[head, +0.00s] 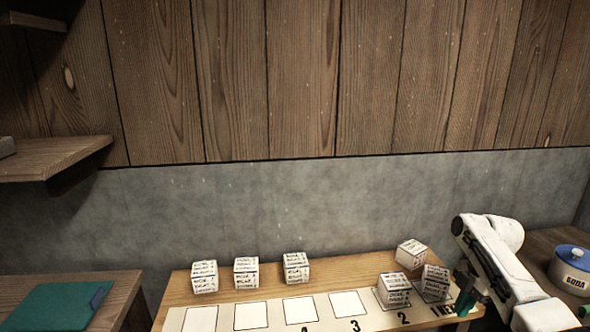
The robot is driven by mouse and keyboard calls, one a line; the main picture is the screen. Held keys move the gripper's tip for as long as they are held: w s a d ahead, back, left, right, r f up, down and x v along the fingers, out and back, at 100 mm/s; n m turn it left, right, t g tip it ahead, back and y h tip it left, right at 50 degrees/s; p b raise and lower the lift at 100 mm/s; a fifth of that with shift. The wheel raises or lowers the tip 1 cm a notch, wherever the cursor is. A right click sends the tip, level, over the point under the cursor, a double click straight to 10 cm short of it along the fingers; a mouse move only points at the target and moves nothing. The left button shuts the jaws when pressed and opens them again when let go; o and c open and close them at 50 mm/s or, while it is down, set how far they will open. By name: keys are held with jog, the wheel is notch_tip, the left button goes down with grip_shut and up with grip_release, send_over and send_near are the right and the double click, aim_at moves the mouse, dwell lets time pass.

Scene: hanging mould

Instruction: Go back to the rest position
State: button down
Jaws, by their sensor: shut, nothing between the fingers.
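My gripper (465,303) is at the right end of the wooden table (225,300), low beside a white printed cube (436,279). Its fingers are small and partly hidden here; they look closed, with nothing seen between them. I cannot tell whether they touch that cube. My white arm reaches in from the lower right.
Three printed cubes (246,273) stand at the table's left and middle. Another cube (411,253) is behind, and one (394,289) stands near square 2 of the numbered strip (275,316). A blue-lidded pot (572,272) is at right, a green folder (55,306) at left.

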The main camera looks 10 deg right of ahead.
jog(key=s+a+f+m, duration=0.4)
jog(key=s+a+f, duration=0.35)
jog(key=a, duration=0.35)
jog(key=s+a+f+m, duration=0.4)
jog(key=s+a+f, duration=0.2)
jog(key=a+f, duration=0.4)
jog(key=s+r+m, duration=0.2)
jog(key=s+m, duration=0.1)
jog(key=s, duration=0.6)
jog(key=s+r+m+h, duration=0.1)
jog(key=s+m, duration=0.3)
jog(key=s, duration=0.5)
jog(key=s+r+m+t+h, duration=0.1)
jog(key=s+r+m, duration=0.1)
jog(key=s, duration=0.7)
jog(key=shift+a+r+m, duration=0.2)
jog(key=shift+r+m, duration=0.2)
jog(key=shift+m, duration=0.5)
